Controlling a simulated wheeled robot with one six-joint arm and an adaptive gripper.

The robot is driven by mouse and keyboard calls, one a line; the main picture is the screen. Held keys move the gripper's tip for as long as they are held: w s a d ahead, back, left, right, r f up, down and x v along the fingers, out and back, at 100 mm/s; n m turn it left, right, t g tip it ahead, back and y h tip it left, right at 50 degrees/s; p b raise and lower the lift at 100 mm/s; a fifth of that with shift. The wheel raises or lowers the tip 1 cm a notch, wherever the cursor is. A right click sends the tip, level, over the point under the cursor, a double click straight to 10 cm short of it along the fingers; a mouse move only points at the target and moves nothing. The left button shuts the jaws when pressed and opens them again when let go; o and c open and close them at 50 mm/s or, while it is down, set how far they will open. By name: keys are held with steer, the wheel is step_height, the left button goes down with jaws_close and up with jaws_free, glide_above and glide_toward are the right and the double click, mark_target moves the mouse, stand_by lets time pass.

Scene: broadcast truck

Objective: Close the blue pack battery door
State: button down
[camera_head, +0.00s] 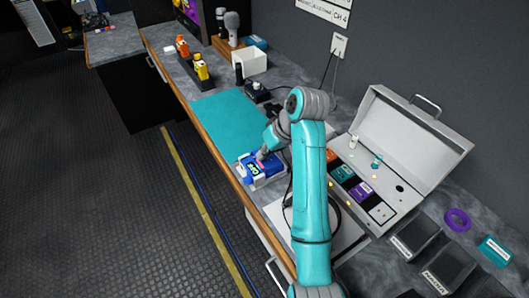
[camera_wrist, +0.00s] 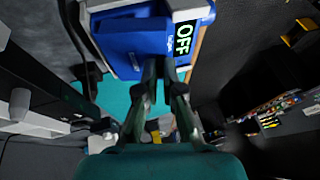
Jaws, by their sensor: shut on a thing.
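The blue pack (camera_head: 277,168) sits at the front edge of the counter, beside the teal mat, with a pale base under it. In the wrist view the blue pack (camera_wrist: 140,42) fills the upper middle, and its dark display reads OFF in green. My gripper (camera_head: 266,153) is at the pack from above. In the wrist view the fingertips of my gripper (camera_wrist: 165,68) are close together at the pack's edge, shut on part of it. I cannot tell clearly whether that part is the battery door, or how far the door stands open.
The teal mat (camera_head: 225,120) lies clear left of the pack. An open grey case (camera_head: 410,135) with small coloured modules stands to the right, behind my arm. A white box (camera_head: 250,62), yellow (camera_head: 201,70) and orange (camera_head: 182,46) items stand farther back. Dark cables lie near the pack.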

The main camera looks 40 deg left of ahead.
steer(key=shift+s+f+t+h, duration=0.25)
steer(key=shift+f+t+h, duration=0.15)
steer(key=shift+t, duration=0.3)
steer(key=shift+r, duration=0.1)
steer(key=c, duration=1.3)
jaws_free()
